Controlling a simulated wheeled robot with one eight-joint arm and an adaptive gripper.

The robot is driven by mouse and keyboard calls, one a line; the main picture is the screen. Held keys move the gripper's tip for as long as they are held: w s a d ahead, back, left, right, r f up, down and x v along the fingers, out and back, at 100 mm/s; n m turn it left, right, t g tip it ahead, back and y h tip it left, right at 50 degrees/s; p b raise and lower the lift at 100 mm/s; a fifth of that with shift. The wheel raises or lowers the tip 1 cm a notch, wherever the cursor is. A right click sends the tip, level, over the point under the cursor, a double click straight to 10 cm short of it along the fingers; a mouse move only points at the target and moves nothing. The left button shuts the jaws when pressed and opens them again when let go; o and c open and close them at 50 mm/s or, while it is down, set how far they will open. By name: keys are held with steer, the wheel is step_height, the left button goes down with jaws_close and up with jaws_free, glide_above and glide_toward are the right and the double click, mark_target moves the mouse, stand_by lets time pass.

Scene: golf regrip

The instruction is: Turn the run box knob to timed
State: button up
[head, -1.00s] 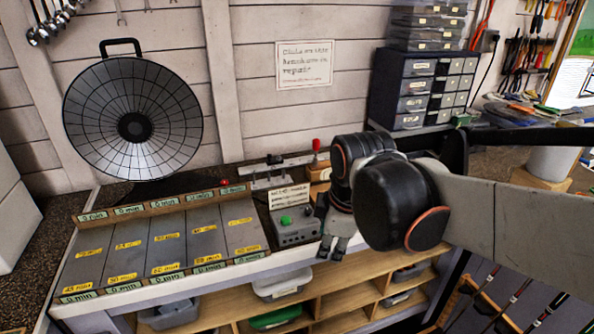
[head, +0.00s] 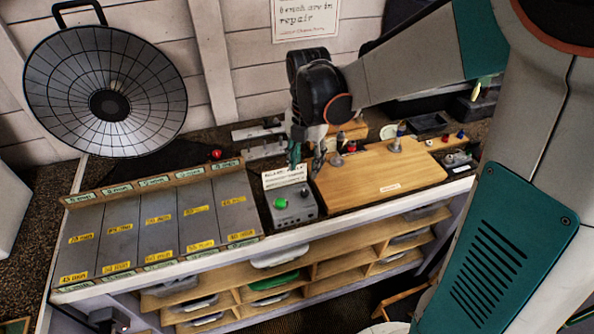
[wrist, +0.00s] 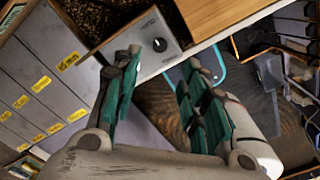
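The run box is a small grey box (head: 293,207) with a green button (head: 280,202) at the bench's front edge. In the wrist view the box (wrist: 143,62) shows a round black knob (wrist: 160,45) with a light pointer mark. The knob's labels are too small to read, and its setting cannot be told. My gripper (head: 304,166) is above and just behind the box in the head view, pointing down. In the wrist view my gripper (wrist: 163,62) has its teal fingers apart with nothing between them. The knob lies beyond the fingertips, apart from them.
A lettered card (head: 285,177) stands behind the box. Grey labelled lanes (head: 160,222) lie to the left, a wooden board (head: 375,180) to the right. A round black-rimmed net dish (head: 105,92) stands at the back left. Shelves with bins (head: 280,257) are below the bench.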

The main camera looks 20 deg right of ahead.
mark_target(305, 192)
step_height(305, 192, down, 10)
steer(key=shift+f+b, duration=0.1)
steer(key=shift+b, duration=1)
jaws_close()
